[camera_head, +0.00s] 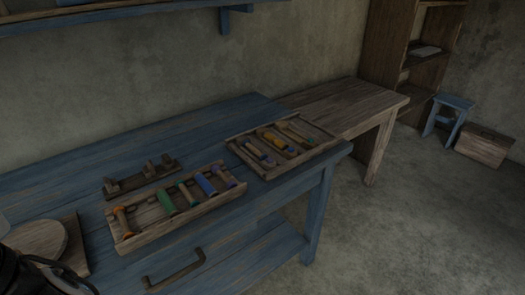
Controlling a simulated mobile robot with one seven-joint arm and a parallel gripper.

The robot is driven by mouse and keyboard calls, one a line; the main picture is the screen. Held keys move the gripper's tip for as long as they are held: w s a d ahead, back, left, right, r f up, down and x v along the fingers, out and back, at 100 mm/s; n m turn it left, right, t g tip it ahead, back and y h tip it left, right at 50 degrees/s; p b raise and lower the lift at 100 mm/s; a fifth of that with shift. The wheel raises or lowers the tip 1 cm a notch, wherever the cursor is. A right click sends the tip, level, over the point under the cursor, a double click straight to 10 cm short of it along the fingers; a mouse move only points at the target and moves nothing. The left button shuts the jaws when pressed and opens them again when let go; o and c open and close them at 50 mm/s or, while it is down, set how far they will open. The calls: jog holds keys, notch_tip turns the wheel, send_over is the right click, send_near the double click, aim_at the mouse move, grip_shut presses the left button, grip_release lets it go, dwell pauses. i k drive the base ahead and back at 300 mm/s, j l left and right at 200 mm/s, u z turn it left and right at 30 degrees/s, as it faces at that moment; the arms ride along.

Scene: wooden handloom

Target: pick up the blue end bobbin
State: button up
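Two shallow wooden trays of bobbins lie on a blue workbench. The front tray (121,236) holds an orange bobbin at its left end, green-ended bobbins, a blue-violet bobbin (205,184) right of its middle, and a purple-ended bobbin (224,176) at its right end. The back tray (318,152) holds a pale bobbin (256,150) with bluish ends at its left, an orange-yellow one, and a pale one at its right. At this size I cannot tell which is the blue end bobbin. The fingers of my gripper are not in view; a dark part of me shows at the lower left corner.
A wooden rack with short uprights (141,181) stands behind the front tray. A round wooden piece (40,238) lies at the bench's left. The blue bench (213,127) is clear behind the trays. A lower brown table (345,104) adjoins it; open floor lies at right.

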aim_at(247, 143)
jog(key=i+l+u, duration=0.1)
jog(key=l, duration=0.25)
jog(key=i+l+u, duration=0.1)
jog(key=l, duration=0.25)
jog(key=i+l+u, duration=0.1)
jog(key=i+l, duration=0.15)
jog(key=l, duration=0.15)
jog(key=i+l+u, duration=0.15)
jog(key=l, duration=0.2)
jog(key=l+u, duration=0.1)
jog(key=l, duration=0.3)
jog(key=i+l+u, duration=0.1)
jog(key=l, duration=0.3)
jog(key=i, duration=0.55)
